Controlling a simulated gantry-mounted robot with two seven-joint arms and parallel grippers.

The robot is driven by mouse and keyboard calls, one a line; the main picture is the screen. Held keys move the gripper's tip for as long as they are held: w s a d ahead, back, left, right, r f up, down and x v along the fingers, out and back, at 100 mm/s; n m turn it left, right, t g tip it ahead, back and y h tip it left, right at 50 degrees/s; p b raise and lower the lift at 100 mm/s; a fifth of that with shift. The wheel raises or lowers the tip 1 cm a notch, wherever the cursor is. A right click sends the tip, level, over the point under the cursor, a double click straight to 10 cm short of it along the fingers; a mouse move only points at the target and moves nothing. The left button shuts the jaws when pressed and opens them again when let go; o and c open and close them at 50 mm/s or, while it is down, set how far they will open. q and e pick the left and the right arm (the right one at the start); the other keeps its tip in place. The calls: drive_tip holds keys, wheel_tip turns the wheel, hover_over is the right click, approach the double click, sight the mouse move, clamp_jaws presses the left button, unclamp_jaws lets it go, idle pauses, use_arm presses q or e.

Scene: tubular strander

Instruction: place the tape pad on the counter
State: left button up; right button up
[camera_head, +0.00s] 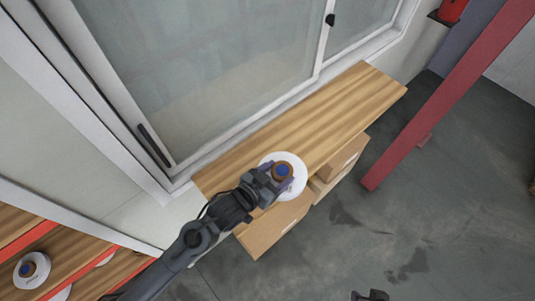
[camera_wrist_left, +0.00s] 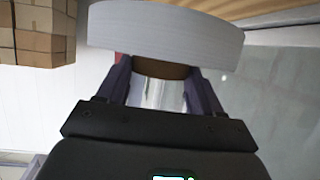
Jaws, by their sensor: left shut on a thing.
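The tape pad (camera_head: 295,184) is a white disc with a brown core and a blue centre. My left gripper (camera_head: 272,177) is shut on it; in the head view the pad overlaps the front edge of the wooden counter (camera_head: 330,115). In the left wrist view the pad (camera_wrist_left: 165,33) spans the top, with its brown core between the fingers of my left gripper (camera_wrist_left: 162,72). I cannot tell whether the pad touches the counter. A dark part at the head view's bottom edge may be my right gripper (camera_head: 370,295); its jaws cannot be made out.
A sliding window (camera_head: 210,70) stands behind the counter, and cardboard boxes (camera_head: 275,225) sit below it. A red beam (camera_head: 450,90) slants at the right. A wooden shelf with red edging (camera_head: 70,255) at lower left holds similar discs. The counter top is clear toward upper right.

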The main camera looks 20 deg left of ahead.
use_arm(q)
drive_tip(key=w+a+f, duration=0.2)
drive_tip(key=w+a+f+p, duration=0.1)
drive_tip(key=w+a, duration=0.1)
drive_tip(key=a, duration=0.1)
drive_tip(key=w+a+f, duration=0.1)
drive_tip(key=a+f, duration=0.1)
drive_tip(key=shift+w+a+f, duration=0.3)
drive_tip(key=shift+w, duration=0.1)
drive_tip(key=shift+f+p, duration=0.35)
drive_tip(key=shift+f, duration=1.65)
drive_tip(key=o, duration=1.2)
drive_tip(key=shift+f, duration=0.15)
drive_tip(key=shift+o, duration=0.2)
